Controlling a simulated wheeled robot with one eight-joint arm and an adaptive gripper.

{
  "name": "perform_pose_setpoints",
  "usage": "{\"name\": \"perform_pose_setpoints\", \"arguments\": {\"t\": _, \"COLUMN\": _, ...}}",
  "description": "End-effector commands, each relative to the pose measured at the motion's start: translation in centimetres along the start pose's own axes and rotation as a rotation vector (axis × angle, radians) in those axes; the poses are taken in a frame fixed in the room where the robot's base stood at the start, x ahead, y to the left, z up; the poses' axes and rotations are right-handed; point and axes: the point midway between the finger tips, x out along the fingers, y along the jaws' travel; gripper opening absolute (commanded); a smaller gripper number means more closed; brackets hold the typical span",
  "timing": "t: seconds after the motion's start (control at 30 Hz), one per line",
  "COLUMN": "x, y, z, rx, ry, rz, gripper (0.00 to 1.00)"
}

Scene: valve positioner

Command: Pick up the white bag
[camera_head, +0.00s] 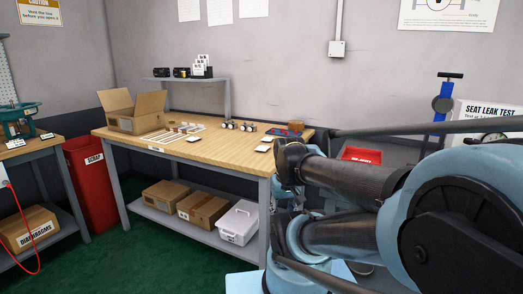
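I cannot pick out a white bag for certain. Small flat white items lie near the right end of the wooden workbench (228,156), one of them a white packet (263,148) close to the front edge. Another small white piece (193,139) lies near the bench's middle; all are too small to identify. My arm fills the right side, and its dark far end, where my gripper (288,158) seems to be, is in front of the bench's right end. The fingers are not clear, and I cannot see anything held. The arm hides part of the area behind it.
An open cardboard box (135,113) stands on the bench's left, beside a raised shelf (190,80). Small metal fittings (238,125) and a blue mat (283,133) lie farther right. A red scrap bin (92,185) stands left.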

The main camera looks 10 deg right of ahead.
Motion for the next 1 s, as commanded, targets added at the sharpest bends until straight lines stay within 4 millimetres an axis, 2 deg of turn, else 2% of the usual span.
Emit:
{"name": "perform_pose_setpoints", "arguments": {"t": 0.13, "x": 0.0, "y": 0.0, "z": 0.0, "rx": 0.0, "ry": 0.0, "rz": 0.0, "gripper": 0.36}}
{"name": "perform_pose_setpoints", "arguments": {"t": 0.27, "x": -0.9, "y": 0.0, "z": 0.5, "rx": 0.02, "ry": 0.011, "rz": -0.003, "gripper": 0.65}}
{"name": "perform_pose_setpoints", "arguments": {"t": 0.37, "x": -2.1, "y": -0.1, "z": -0.8, "rx": 0.09, "ry": 0.008, "rz": -0.013, "gripper": 0.87}}
{"name": "perform_pose_setpoints", "arguments": {"t": 0.57, "x": -6.2, "y": -0.2, "z": -5.9, "rx": 0.374, "ry": -0.008, "rz": -0.053, "gripper": 0.87}}
{"name": "perform_pose_setpoints", "arguments": {"t": 0.8, "x": -10.9, "y": 0.3, "z": -13.6, "rx": 0.777, "ry": -0.047, "rz": -0.107, "gripper": 0.87}}
{"name": "perform_pose_setpoints", "arguments": {"t": 1.0, "x": -13.9, "y": 1.2, "z": -20.4, "rx": 1.108, "ry": -0.092, "rz": -0.148, "gripper": 0.87}}
